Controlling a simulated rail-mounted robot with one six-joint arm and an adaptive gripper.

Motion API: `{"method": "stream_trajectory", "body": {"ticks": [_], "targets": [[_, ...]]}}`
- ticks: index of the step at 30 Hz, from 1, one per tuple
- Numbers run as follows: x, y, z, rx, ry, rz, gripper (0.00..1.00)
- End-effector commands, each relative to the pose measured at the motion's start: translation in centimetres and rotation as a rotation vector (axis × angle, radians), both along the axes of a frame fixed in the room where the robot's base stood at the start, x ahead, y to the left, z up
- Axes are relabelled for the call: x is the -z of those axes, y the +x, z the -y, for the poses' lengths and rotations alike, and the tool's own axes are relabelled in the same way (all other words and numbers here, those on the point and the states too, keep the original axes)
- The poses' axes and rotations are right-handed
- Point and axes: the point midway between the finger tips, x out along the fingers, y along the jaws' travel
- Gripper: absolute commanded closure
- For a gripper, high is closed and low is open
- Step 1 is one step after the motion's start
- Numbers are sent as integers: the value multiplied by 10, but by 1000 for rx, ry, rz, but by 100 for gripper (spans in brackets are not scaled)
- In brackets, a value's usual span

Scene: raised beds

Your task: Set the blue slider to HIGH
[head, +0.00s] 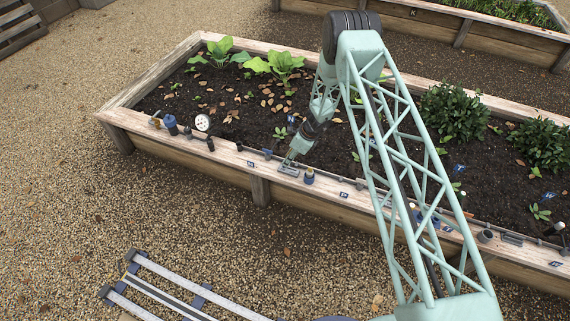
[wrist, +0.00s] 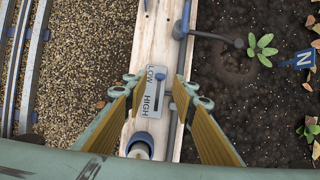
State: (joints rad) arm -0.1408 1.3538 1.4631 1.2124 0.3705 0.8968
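The blue slider (wrist: 160,76) is a small knob on a pale grey plate (wrist: 151,108) fixed to the wooden bed edge. The plate reads LOW at the top and HIGH at the bottom in the wrist view. The knob sits at the LOW end, with a dark slot running from it toward HIGH. My gripper (wrist: 157,86) is open, its two yellow-brown fingers on either side of the plate, and nothing is between them. In the head view my gripper (head: 291,163) hangs low over the bed's front edge; the knob is too small to make out there.
A blue-and-white round fitting (wrist: 140,147) stands on the edge near the HIGH end; it also shows in the head view (head: 309,177). A grey pipe (wrist: 181,60) runs along the soil side. A gauge (head: 202,122) stands farther left. Gravel lies in front.

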Motion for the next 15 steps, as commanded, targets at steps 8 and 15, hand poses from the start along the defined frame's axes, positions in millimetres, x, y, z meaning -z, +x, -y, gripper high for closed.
{"method": "stream_trajectory", "body": {"ticks": [8, 15], "targets": [[27, 4, -10, 1, 0, 0, 75], [40, 5, -15, 0, 0, 0, 75]]}}
